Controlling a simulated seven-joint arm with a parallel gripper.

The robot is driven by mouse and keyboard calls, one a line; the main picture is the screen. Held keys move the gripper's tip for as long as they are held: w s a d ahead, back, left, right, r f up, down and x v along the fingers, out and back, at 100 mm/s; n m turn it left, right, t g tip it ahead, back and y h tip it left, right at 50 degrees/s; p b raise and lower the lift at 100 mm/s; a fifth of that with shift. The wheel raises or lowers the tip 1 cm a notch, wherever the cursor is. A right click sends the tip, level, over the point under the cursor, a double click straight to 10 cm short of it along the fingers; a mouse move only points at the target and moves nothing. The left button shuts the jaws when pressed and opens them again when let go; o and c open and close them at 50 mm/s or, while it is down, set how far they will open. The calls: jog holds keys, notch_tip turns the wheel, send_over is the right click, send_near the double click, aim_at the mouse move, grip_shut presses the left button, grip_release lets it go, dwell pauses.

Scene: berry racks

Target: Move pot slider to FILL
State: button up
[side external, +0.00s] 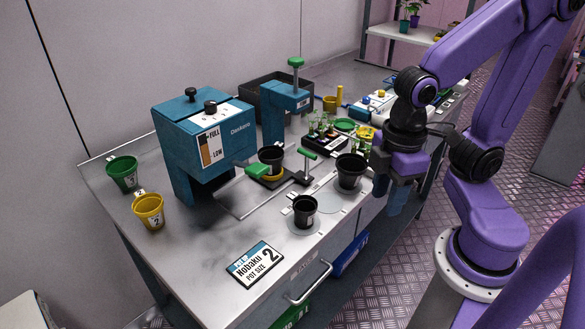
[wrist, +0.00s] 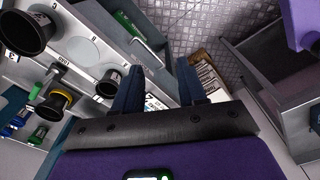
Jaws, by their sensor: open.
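The pot slider is a low sliding carriage with a yellow ring (side external: 272,177) holding a black pot (side external: 271,156). It sits on a rail between the blue dispenser (side external: 186,122) and the smaller blue press (side external: 287,97). A green block (side external: 257,171) is at its left, and a green T-handle (side external: 308,155) stands at its right. The wrist view shows a yellow-ringed black pot (wrist: 53,104) at the lower left. I cannot read a FILL mark. My gripper (side external: 397,200) is open and empty, off the table's right front edge, apart from the slider; its fingers (wrist: 160,82) are spread.
Two black pots stand near the front edge, one at centre (side external: 305,212) and one farther right (side external: 350,172). Green (side external: 123,173) and yellow (side external: 149,211) pots stand at the left. A Nobaku pot-size-2 card (side external: 255,264) lies in front. A drawer handle (side external: 308,287) sticks out.

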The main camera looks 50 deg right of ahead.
jog(key=w+r+m, duration=0.2)
jog(key=w+m, duration=0.1)
jog(key=w, duration=0.5)
jog(key=r+m, duration=0.2)
jog(key=m, duration=0.5)
send_over(307, 156)
jog(key=f, duration=1.7)
jog(key=shift+w+d+f, duration=0.2)
jog(key=shift+w+d, duration=0.1)
jog(key=shift+d, duration=0.05)
jog(key=shift+c, duration=0.3)
grip_shut()
jog(key=a, duration=1)
jog(key=shift+a, duration=0.35)
